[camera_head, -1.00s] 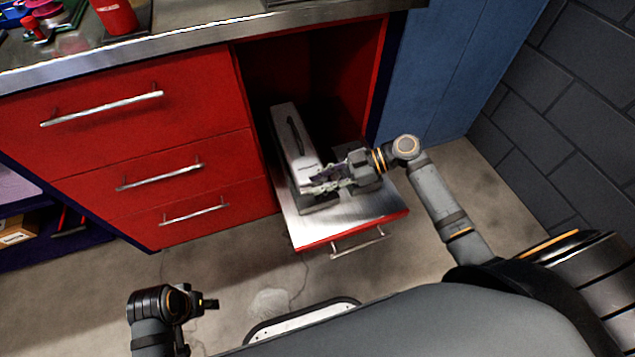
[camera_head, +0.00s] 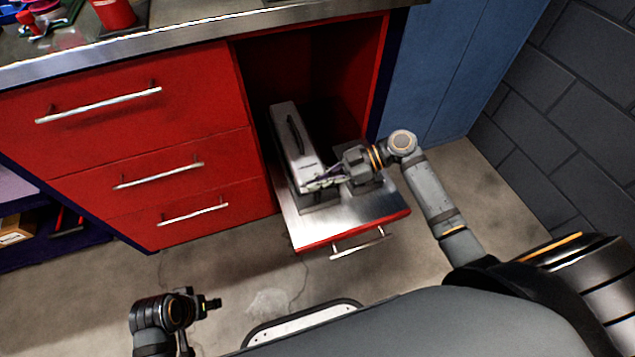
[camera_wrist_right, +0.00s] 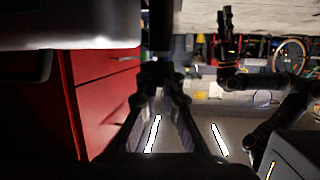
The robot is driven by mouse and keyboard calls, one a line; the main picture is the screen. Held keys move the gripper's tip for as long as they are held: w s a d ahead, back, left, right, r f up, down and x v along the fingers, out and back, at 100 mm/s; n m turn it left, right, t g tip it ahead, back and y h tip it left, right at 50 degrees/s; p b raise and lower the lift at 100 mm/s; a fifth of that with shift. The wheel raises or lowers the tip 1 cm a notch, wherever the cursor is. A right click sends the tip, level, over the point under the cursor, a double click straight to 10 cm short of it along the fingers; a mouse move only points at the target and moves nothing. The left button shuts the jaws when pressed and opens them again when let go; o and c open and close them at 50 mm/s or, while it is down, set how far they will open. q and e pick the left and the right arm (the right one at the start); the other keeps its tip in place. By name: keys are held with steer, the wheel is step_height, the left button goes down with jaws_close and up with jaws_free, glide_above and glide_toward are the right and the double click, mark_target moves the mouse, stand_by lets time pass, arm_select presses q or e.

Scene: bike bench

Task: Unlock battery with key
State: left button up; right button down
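The battery (camera_head: 292,140), a long grey case with a dark handle on top, stands on the pulled-out metal shelf (camera_head: 350,212). My right gripper (camera_head: 322,182) is at the battery's near end, coming from the right. In the right wrist view the fingers (camera_wrist_right: 160,80) converge on a small dark piece at their tips, which appears to be the key; its details and the keyhole cannot be made out. The battery's grey side fills that view's upper left (camera_wrist_right: 70,22). My left gripper (camera_head: 207,303) is low on the left, away from the battery; its finger opening is unclear.
Red drawers (camera_head: 140,140) with metal handles are shut on the left. A blue cabinet (camera_head: 430,75) and a grey block wall (camera_head: 570,110) stand on the right. The workbench top (camera_head: 190,25) is above.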

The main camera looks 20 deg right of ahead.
steer(key=shift+w+f+n+g+b, duration=0.1)
steer(key=shift+f+n+g+b, duration=0.2)
steer(key=shift+b, duration=0.1)
steer(key=shift+r+g, duration=0.25)
steer(key=shift+g, duration=0.05)
arm_select(q)
steer(key=shift+w+d+f+t, duration=0.15)
steer(key=shift+d+f+t, duration=0.1)
steer(key=shift+f, duration=0.35)
steer(key=shift+w+d+f+t, duration=0.15)
steer(key=shift+d+f+t, duration=0.1)
steer(key=shift+f, duration=0.35)
arm_select(e)
steer(key=c, duration=1.5)
jaws_free()
steer(key=v, duration=1.2)
